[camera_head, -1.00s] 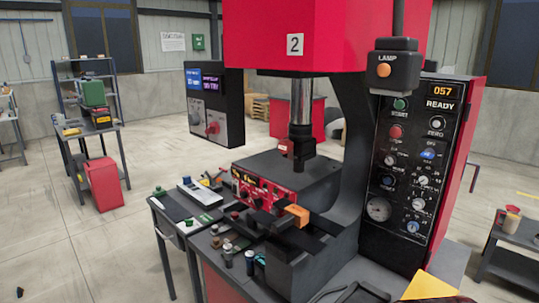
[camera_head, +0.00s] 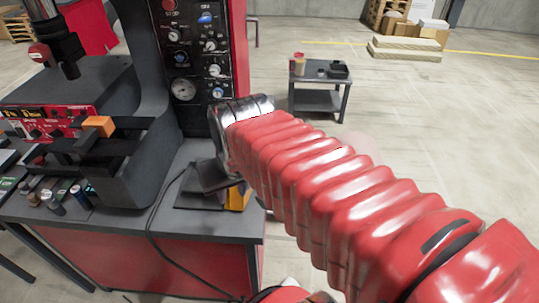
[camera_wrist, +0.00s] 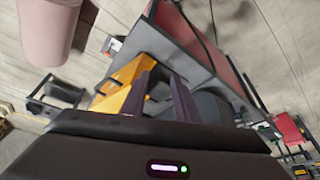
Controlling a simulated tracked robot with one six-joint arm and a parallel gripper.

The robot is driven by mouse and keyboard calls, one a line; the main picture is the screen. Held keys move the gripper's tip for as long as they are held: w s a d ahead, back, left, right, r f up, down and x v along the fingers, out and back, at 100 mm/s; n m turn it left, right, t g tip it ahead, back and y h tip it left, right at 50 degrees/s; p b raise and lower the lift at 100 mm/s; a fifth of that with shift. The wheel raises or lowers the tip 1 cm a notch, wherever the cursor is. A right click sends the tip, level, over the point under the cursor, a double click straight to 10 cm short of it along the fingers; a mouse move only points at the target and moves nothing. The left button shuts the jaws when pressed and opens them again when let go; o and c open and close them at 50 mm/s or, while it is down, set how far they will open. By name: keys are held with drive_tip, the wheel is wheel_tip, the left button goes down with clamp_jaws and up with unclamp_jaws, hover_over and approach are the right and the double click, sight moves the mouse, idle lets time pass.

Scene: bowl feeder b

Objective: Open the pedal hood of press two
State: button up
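Press two stands at the left in the head view, with its black control column (camera_head: 197,60); its number sign is out of frame now. A yellow part with a dark plate beside it, likely the pedal hood (camera_head: 237,197), sits at the right end of the press bench, partly hidden by my wrist. In the wrist view the yellow hood (camera_wrist: 122,82) lies just left of and beyond my fingers. My gripper (camera_wrist: 160,80) has its two dark fingers apart, with no object clearly held between them. Whether a finger touches the hood, I cannot tell.
The grey bench top (camera_head: 165,215) carries a loose black cable (camera_head: 153,225). An orange block (camera_head: 98,126) rests on the press's front bars. A small grey table (camera_head: 318,98) with cups stands behind my arm. Open concrete floor lies to the right.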

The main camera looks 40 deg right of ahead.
drive_tip(key=w+d+r+m+y, duration=0.1)
drive_tip(key=w+d+r+m, duration=0.1)
drive_tip(key=d, duration=0.8)
drive_tip(key=w+d+r+m+g+y, duration=0.1)
drive_tip(key=w+d+r+m, duration=0.1)
drive_tip(key=d+m, duration=0.4)
drive_tip(key=w+d, duration=0.1)
drive_tip(key=d, duration=0.4)
drive_tip(key=shift+w+d+r+m+y, duration=0.15)
drive_tip(key=shift+w+r+m+y, duration=0.15)
drive_tip(key=shift+w+m, duration=0.1)
drive_tip(key=x, duration=1.3)
drive_tip(key=shift+f, duration=0.45)
drive_tip(key=shift+s, duration=0.15)
drive_tip(key=shift+c, duration=0.4)
clamp_jaws()
